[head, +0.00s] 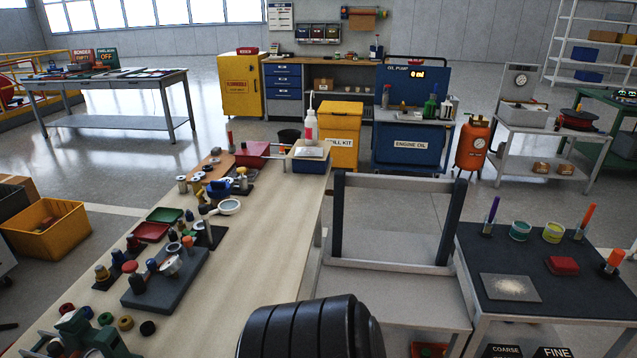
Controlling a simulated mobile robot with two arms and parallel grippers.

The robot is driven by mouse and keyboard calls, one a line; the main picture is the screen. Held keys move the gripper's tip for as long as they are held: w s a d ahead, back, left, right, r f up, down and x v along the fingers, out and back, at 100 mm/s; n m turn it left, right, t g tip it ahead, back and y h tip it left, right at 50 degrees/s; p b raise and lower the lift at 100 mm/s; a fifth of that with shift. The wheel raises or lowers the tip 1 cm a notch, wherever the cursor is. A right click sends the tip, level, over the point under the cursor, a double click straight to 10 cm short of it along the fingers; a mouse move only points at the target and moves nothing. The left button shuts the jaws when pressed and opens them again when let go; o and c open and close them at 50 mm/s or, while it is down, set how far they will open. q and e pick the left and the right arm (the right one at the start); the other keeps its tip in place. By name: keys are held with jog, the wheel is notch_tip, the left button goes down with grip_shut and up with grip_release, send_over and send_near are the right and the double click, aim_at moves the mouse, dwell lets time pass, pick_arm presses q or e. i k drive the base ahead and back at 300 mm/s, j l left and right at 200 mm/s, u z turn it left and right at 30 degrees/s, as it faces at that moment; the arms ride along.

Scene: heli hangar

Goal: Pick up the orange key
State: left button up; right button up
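I cannot make out an orange key for certain. Small orange items show on the long pale workbench (262,235), such as an orange-topped piece (187,243) among other small parts, but they are too small to identify as a key. Neither of my grippers is in view. A black ribbed part, which seems to be my own arm, rises at the bottom centre and covers part of the bench's near end.
The workbench's right half is mostly bare. A grey block (165,283) and red (151,232) and green (165,215) trays crowd its left side. A dark-topped table (590,305) stands at right, beside a pale cart (400,285). A yellow crate (48,240) sits left.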

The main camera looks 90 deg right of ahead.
aim_at(614, 260)
jog(key=z, duration=4.5)
jog(key=i+l, duration=0.2)
jog(key=i, duration=0.15)
jog(key=l+z, duration=0.05)
